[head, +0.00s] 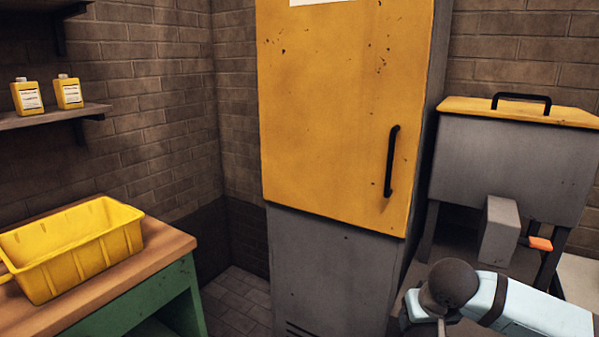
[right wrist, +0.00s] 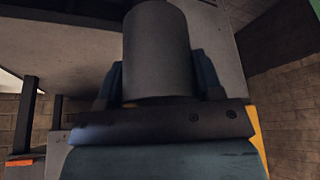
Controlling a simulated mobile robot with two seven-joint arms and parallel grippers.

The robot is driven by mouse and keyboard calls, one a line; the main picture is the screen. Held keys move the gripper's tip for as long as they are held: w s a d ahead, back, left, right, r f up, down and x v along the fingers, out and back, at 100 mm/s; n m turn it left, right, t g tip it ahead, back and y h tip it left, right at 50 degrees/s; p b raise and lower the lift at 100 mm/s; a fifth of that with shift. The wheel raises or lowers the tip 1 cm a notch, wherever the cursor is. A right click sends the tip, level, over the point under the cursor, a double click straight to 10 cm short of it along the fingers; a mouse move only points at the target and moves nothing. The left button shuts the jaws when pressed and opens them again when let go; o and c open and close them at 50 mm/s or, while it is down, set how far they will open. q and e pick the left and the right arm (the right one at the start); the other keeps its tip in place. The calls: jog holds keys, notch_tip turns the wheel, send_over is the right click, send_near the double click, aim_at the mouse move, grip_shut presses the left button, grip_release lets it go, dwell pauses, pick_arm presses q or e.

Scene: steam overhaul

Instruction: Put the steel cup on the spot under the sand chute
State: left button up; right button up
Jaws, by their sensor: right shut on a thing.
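The steel cup (right wrist: 157,50) is a grey cylinder in the right wrist view. My right gripper (right wrist: 158,78) is shut on it, with a dark finger on each side. In the head view my right arm comes in at the lower right, but its fingers and the cup are not clearly seen there. The sand chute (head: 499,230) is a grey block below the front of a grey hopper (head: 510,165) with a yellow lid. The spot under the chute is hidden behind my right arm. My left gripper is not in view.
A tall cabinet (head: 340,120) with a yellow door stands left of the hopper, close to it. An orange handle (head: 540,243) sticks out beside the chute, near dark legs. A yellow bin (head: 75,250) sits on a wooden-topped bench (head: 150,255) at the left.

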pick_arm(q)
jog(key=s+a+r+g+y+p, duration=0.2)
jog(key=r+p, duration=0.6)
jog(key=p, duration=1.6)
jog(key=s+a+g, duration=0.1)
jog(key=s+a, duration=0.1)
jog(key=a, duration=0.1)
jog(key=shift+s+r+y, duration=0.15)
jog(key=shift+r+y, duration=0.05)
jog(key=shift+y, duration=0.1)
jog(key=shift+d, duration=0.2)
